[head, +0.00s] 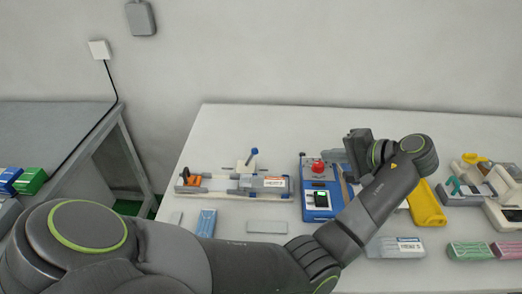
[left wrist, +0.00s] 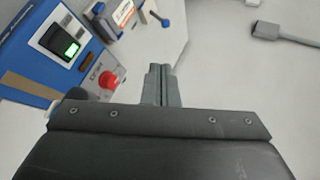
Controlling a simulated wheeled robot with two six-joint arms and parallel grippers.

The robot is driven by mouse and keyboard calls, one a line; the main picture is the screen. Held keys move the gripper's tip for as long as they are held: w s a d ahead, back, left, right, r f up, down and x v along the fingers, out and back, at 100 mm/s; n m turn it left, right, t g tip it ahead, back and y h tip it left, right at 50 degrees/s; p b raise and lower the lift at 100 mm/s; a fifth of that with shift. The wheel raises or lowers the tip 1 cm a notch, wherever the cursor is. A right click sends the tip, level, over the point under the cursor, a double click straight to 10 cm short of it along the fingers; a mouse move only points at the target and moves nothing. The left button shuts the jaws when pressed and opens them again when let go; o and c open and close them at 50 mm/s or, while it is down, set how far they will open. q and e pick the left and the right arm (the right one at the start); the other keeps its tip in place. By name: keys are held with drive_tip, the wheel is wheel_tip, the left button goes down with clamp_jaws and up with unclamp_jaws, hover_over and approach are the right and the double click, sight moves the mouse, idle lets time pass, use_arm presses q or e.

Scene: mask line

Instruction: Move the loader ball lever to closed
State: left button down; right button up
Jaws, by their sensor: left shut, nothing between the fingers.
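The loader (head: 232,184) is a long pale fixture with an orange block at its left end, left of centre on the white table. Its lever ends in a blue ball (head: 254,152) on a short rod that leans up and slightly right. The blue ball also shows near the top of the left wrist view (left wrist: 165,23). My left gripper (head: 336,156) is shut and empty, above the table to the right of the lever and well apart from it. Its closed fingers show in the left wrist view (left wrist: 162,84). My right gripper is in neither view.
A blue control box (head: 317,200) with a red button (head: 318,166) stands between my left gripper and the loader. A yellow item (head: 426,204) lies right of my forearm. Blue packs (head: 206,222) and a grey block (head: 267,227) lie in front of the loader.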

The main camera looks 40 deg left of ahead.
use_arm(q)
drive_tip(key=shift+d, duration=0.2)
drive_tip(key=b, duration=0.4)
approach(257, 152)
drive_tip(key=p+x, duration=0.3)
drive_tip(key=x, duration=0.3)
drive_tip(key=shift+a+f, duration=0.2)
drive_tip(key=shift+f, duration=0.05)
drive_tip(key=shift+r+p, duration=0.1)
drive_tip(key=shift+p, duration=0.25)
